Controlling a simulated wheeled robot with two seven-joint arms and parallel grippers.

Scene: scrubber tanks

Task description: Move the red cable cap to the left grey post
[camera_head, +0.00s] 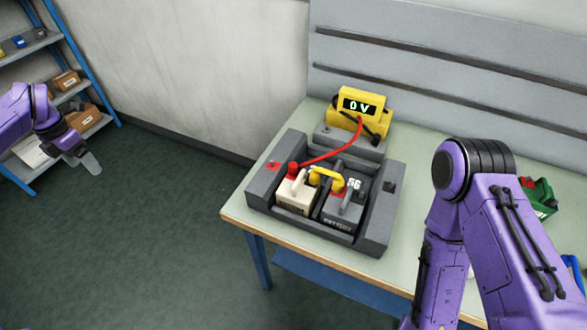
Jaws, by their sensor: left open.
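The red cable cap (292,168) sits at the back left of the white battery (297,192). A red cable (335,153) runs from it to the yellow meter (362,112), which reads 0 V. A red-marked spot (273,165) lies on the grey tray's left rim; I cannot tell if it is the left grey post. A dark grey post (389,186) stands on the right rim. My left gripper (88,163) is open and empty, far left of the table, over the floor. My right arm shows at the right, but its gripper is out of view.
The grey tray (262,186) also holds a dark battery (342,212) marked 66; a yellow link (326,177) bridges the batteries. A green object (540,197) lies at the table's right. Blue shelves (75,50) with boxes stand far left. Floor (150,220) between is clear.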

